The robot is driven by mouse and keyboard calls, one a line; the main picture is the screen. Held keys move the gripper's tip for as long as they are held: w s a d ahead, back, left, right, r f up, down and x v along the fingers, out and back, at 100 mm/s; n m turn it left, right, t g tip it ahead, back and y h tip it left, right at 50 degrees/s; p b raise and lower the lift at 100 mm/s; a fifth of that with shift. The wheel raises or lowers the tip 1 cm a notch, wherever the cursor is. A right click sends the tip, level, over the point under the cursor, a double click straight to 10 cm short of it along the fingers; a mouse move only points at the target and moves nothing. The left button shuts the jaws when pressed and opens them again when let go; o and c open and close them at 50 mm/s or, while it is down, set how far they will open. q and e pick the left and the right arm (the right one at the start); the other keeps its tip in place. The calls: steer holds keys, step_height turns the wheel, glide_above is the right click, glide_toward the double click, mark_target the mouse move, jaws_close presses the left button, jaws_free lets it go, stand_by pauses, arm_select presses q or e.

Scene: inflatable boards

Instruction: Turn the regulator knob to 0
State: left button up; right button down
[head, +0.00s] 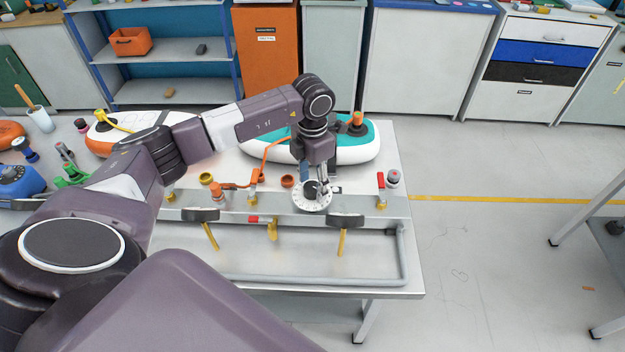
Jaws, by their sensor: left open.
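The regulator knob (311,190) is a small dark knob at the centre of a round white dial (312,203) with marks around its edge. The dial sits on the front rail of the workbench, right of its middle. My left arm reaches across the bench from the left, and my left gripper (321,188) points down at the dial. Its fingers are open and lie at or right beside the knob. I cannot tell whether they touch it. The gripper hides part of the knob, and the dial's numbers are too small to read. My right gripper is not in view.
A teal and white inflatable board (358,150) lies behind the dial. A red-handled valve (381,181) and a round gauge (393,177) stand to the right. An orange fitting (217,192) is left of the dial.

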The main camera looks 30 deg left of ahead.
arm_select(q)
steer(key=shift+s, duration=0.1)
steer(key=shift+c, duration=0.2)
steer(key=c, duration=1.1)
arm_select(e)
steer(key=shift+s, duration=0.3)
